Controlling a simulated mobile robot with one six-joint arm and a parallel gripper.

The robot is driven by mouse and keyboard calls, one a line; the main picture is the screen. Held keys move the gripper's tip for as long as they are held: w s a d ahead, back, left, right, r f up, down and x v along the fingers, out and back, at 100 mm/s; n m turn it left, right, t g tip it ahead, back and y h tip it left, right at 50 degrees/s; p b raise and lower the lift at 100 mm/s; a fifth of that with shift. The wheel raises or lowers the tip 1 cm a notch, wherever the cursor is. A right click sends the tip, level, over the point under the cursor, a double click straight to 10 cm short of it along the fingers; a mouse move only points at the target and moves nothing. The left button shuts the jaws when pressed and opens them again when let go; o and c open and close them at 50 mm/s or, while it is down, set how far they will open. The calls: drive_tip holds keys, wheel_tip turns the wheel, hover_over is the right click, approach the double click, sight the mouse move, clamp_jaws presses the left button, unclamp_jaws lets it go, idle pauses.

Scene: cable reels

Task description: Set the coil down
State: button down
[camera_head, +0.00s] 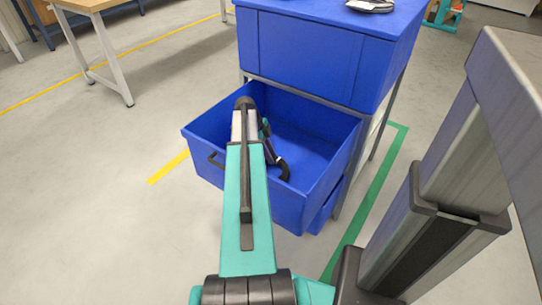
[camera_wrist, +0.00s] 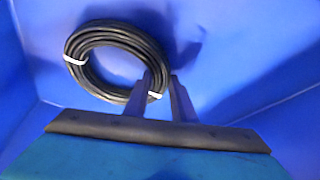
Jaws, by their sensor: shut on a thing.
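A black cable coil (camera_wrist: 88,48) with white ties shows in the wrist view. My gripper (camera_wrist: 162,85) is shut on the right-hand edge of the coil, near one of its ties. The coil is inside an open blue drawer (camera_head: 325,148); blue walls surround it in the wrist view. I cannot tell whether the coil touches the drawer floor. In the head view my arm reaches over the drawer's front and hides most of the gripper and the coil.
The drawer is pulled out of a blue cabinet (camera_head: 300,55). A dark coil-like thing (camera_head: 370,5) lies on the cabinet top. A wooden table (camera_head: 85,5) stands at the upper left. The floor left of the drawer is clear.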

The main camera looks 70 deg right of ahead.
drive_tip(key=shift+f, duration=0.25)
drive_tip(key=c, duration=1.5)
unclamp_jaws()
drive_tip(key=shift+f, duration=0.1)
drive_tip(key=p+v, duration=0.3)
drive_tip(key=v, duration=0.9)
drive_tip(key=shift+s, duration=0.1)
drive_tip(key=shift+r, duration=0.25)
